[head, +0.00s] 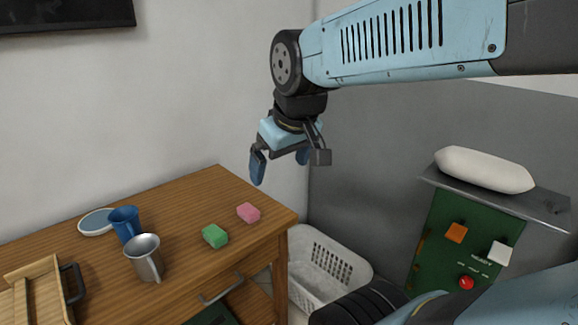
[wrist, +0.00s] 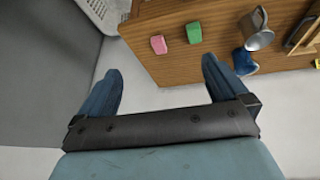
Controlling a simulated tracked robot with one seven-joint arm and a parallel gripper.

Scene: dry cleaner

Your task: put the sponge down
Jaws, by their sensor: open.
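A pink block (head: 248,212) lies on the wooden table (head: 190,195) near its right corner. A green block (head: 215,236) lies just left of it and nearer the front edge. Either could be the sponge; I cannot tell which. In the wrist view the pink block (wrist: 158,45) and green block (wrist: 194,32) lie side by side, beyond my fingertips. My gripper (head: 280,165) is open and empty, in the air above the table's back right corner, apart from both blocks. Its two blue fingers also show in the wrist view (wrist: 162,68), with nothing between them.
A metal cup (head: 146,262), blue mug (head: 125,221), round blue-and-white dish (head: 96,222) and wooden tray (head: 36,272) occupy the table's left. A white basket (head: 325,268) stands right of the table. A green panel (head: 452,245) with buttons sits under a shelf holding a white roll (head: 485,169).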

